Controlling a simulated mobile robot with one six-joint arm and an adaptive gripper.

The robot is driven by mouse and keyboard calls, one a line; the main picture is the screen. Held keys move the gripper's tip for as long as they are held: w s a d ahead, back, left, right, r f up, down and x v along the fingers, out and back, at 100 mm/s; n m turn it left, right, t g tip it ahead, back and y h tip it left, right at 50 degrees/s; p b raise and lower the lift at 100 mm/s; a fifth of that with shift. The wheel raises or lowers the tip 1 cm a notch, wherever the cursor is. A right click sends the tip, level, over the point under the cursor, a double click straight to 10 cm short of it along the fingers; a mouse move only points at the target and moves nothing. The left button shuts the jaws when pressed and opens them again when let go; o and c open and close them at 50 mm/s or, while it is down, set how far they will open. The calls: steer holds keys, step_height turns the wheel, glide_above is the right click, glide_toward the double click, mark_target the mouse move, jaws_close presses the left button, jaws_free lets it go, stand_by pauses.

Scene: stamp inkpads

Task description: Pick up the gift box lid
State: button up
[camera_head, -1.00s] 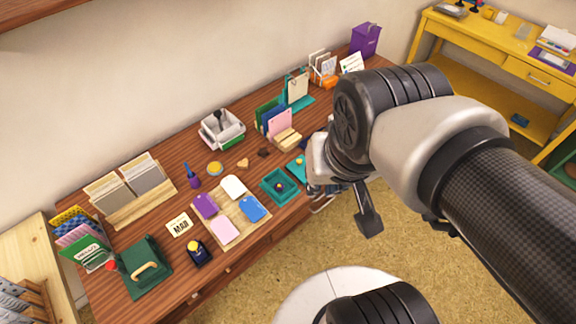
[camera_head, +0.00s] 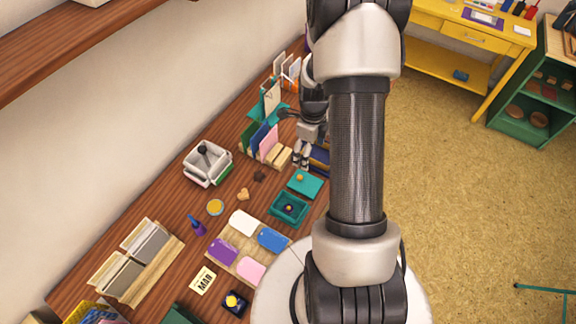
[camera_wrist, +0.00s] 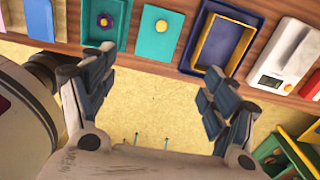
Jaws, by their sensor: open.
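A flat teal lid with a yellow-orange knob (camera_head: 306,184) lies on the wooden table near its front edge. It also shows in the wrist view (camera_wrist: 157,40), top centre. I take it as the gift box lid. Beside it is an open teal box (camera_head: 289,210) with a dark flower-like piece inside, seen at the upper left of the wrist view (camera_wrist: 104,42). My gripper (camera_head: 302,160) is beyond the lid in the head view. In the wrist view my gripper (camera_wrist: 155,88) is open and empty, its fingers spread over the floor, with the lid past the fingertips.
A blue tray (camera_wrist: 198,62) lies right of the lid in the wrist view, with a white device (camera_wrist: 289,58) beyond. Upright cards (camera_head: 268,142) stand near my gripper. A board (camera_head: 232,238) holds several coloured tags. A white container (camera_head: 207,163) stands behind.

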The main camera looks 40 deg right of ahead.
steer(key=b, duration=0.3)
glide_above(305, 182)
steer(key=f, duration=1.2)
steer(key=shift+s, duration=0.2)
steer(key=shift+w+a+f+b, duration=0.1)
steer(key=shift+f+b, duration=0.4)
steer(key=shift+f, duration=1)
steer(key=shift+w+f+b, duration=0.1)
steer(key=shift+f+b, duration=0.35)
steer(key=shift+f, duration=1.05)
steer(key=shift+r, duration=0.1)
steer(key=c, duration=0.6)
steer(key=shift+r, duration=0.1)
steer(key=shift+c, duration=0.2)
